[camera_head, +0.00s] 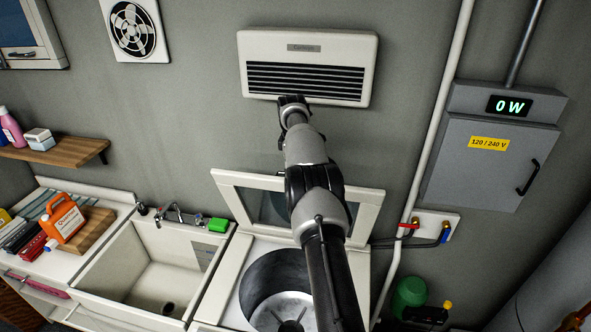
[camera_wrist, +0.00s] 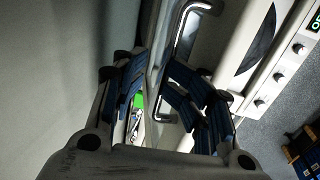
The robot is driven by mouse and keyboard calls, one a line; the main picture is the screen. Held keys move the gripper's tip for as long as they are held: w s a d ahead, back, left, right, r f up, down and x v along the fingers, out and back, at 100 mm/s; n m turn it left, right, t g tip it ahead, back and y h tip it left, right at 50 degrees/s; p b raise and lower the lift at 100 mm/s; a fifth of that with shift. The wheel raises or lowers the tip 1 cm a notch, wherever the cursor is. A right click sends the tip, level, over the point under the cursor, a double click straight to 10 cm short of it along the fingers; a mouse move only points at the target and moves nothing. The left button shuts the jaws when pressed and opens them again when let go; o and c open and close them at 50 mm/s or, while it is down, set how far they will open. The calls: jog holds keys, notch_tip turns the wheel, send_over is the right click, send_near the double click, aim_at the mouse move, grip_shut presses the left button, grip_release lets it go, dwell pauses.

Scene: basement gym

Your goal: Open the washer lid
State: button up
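The washer (camera_head: 232,285) stands at the bottom centre of the head view, with its round drum opening bare. Its framed lid (camera_head: 232,185) is raised and stands steeply upright at the back, near the wall. My arm crosses in front of the lid and hides its middle; my gripper's fingers are hidden in that view. In the wrist view my gripper (camera_wrist: 156,88) has its blue-padded fingers apart. The metal lid handle (camera_wrist: 184,38) runs close to the right finger, its lower end showing between the fingers. I cannot tell whether they touch. The washer's knobs (camera_wrist: 279,76) show at right.
A sink (camera_head: 145,268) with a green sponge (camera_head: 218,225) adjoins the washer on the left. A wall heater (camera_head: 262,47) is close above my arm. Pipes (camera_head: 428,125), red and blue valves and a grey electrical box (camera_head: 480,165) are to the right.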

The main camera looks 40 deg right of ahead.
jog(key=shift+s+f, duration=0.15)
jog(key=shift+f, duration=0.55)
jog(key=shift+r, duration=0.55)
jog(key=v, duration=1.2)
jog(key=shift+w+r, duration=0.1)
jog(key=shift+w, duration=0.15)
